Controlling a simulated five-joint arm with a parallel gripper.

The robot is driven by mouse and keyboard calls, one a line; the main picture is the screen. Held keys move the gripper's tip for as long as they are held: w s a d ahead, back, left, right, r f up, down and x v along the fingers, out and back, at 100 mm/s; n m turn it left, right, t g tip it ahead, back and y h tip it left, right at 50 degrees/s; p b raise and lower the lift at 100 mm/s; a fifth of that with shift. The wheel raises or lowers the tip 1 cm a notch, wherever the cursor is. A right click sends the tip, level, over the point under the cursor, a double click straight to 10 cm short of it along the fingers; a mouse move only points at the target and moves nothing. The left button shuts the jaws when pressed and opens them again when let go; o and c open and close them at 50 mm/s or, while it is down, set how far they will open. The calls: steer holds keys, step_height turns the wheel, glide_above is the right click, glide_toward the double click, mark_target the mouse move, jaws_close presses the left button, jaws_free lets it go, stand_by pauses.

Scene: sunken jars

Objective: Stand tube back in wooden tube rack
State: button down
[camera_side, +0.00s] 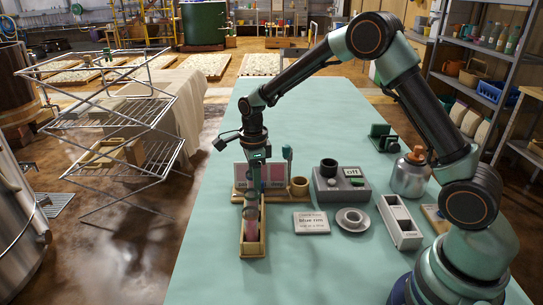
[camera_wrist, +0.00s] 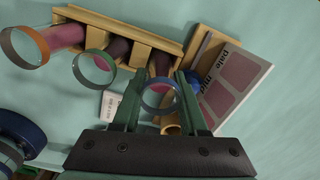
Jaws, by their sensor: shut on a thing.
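The wooden tube rack (camera_side: 253,248) stands on the green table in the side view; it also shows at the top of the wrist view (camera_wrist: 130,30). In the wrist view, an orange-rimmed tube (camera_wrist: 62,36) and a green-rimmed tube (camera_wrist: 93,67) with pinkish contents stand in it. My gripper (camera_wrist: 158,98) is shut on a blue-rimmed tube (camera_wrist: 160,67), whose lower part points toward the rack's right-hand end. I cannot tell whether its bottom is inside a slot. In the side view my gripper (camera_side: 254,185) is over the rack's far end and hides part of the tubes.
A picture board on a wooden base (camera_side: 274,174) with a small wooden cup (camera_side: 299,187) stands just behind the rack. To the right are a grey device (camera_side: 342,184), a label card (camera_side: 311,222), a round dish (camera_side: 352,219) and a white tray (camera_side: 399,221). The table left of the rack is clear.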

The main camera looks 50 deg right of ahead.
steer(key=shift+f, duration=0.55)
stand_by(0.6)
steer(key=shift+c, duration=1.8)
jaws_free()
step_height(320, 180, up, 18)
steer(key=s+d+r+n+t, duration=0.1)
steer(key=s+n+t, duration=0.4)
steer(key=s+n, duration=1.3)
steer(key=n, duration=0.6)
steer(key=shift+s+d+r+t, duration=0.3)
steer(key=shift+s+d, duration=0.05)
